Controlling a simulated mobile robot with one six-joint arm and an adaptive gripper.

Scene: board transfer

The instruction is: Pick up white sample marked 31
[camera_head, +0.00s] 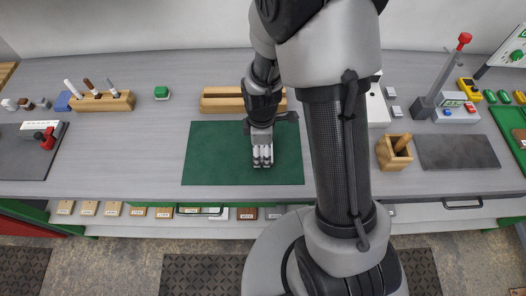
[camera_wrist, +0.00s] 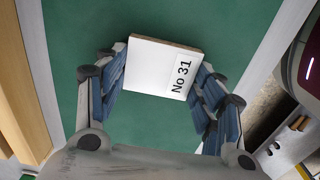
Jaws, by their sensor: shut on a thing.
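The white sample marked "No 31" (camera_wrist: 158,66) is a flat white block with a thin brown edge at its far side, in the wrist view. My gripper (camera_wrist: 160,80) has its two blue-padded fingers on either side of it and is shut on it. In the head view my gripper (camera_head: 262,156) points down over the green mat (camera_head: 215,155). The sample cannot be made out clearly there, as the fingers cover it. I cannot tell whether it touches the mat.
A wooden block (camera_head: 222,104) lies behind the mat. A wooden cup (camera_head: 393,153) and a dark plate (camera_head: 457,152) are to the right. A pen rack (camera_head: 102,103) stands at the left. Several labelled samples sit on a shelf (camera_head: 150,222) below the bench's front edge. The mat's left part is clear.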

